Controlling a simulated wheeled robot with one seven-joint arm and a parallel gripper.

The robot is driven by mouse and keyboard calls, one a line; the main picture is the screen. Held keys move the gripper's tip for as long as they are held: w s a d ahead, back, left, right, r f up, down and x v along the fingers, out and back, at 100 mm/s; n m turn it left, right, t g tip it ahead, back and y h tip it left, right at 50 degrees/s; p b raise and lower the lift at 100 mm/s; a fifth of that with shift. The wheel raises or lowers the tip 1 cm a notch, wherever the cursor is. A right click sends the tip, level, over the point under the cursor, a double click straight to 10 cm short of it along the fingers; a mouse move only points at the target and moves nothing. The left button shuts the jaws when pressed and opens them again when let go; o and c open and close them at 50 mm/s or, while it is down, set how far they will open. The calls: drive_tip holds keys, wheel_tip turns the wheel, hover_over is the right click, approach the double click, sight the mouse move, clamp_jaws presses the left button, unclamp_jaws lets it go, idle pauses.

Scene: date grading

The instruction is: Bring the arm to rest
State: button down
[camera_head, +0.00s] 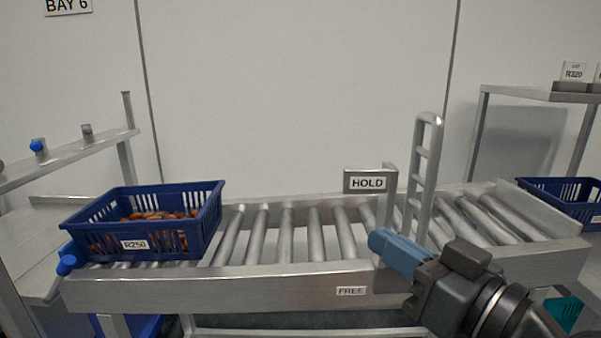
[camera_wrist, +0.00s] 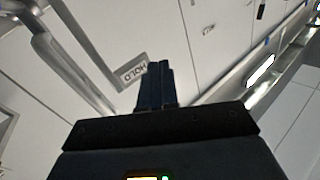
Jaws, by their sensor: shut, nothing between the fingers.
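My gripper (camera_head: 392,252) has blue fingers and hangs in the air in front of the roller conveyor's front rail, at the right of centre in the head view. In the wrist view my gripper (camera_wrist: 160,66) shows its two dark fingers pressed together with nothing between them. It is apart from the crates. My arm reaches in from the lower right.
A blue crate (camera_head: 205,235) of brown dates, labelled R250, stands at the left end of the roller conveyor (camera_head: 325,283). An upright metal gate (camera_head: 424,175) and a HOLD sign (camera_head: 367,183) rise near my gripper. Another blue crate (camera_head: 572,207) stands at the right. The middle rollers are empty.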

drive_tip(key=s+d+f+m+h, duration=0.3)
drive_tip(key=s+f+m+h, duration=0.15)
drive_tip(key=s+f, duration=0.45)
drive_tip(key=s+d+f+m+h, duration=0.3)
drive_tip(key=s+f+m+h, duration=0.15)
drive_tip(key=s+f, duration=0.45)
drive_tip(key=s+d+f+n+h, duration=0.1)
drive_tip(key=s+d+n, duration=0.1)
drive_tip(key=s, duration=0.7)
drive_tip(key=s+d+n, duration=0.2)
drive_tip(key=s+d, duration=0.1)
drive_tip(key=s, duration=0.6)
wheel_tip(320, 180, up, 12)
drive_tip(key=p, duration=1.2)
drive_tip(key=shift+a+r, duration=0.15)
drive_tip(key=shift+r, duration=0.05)
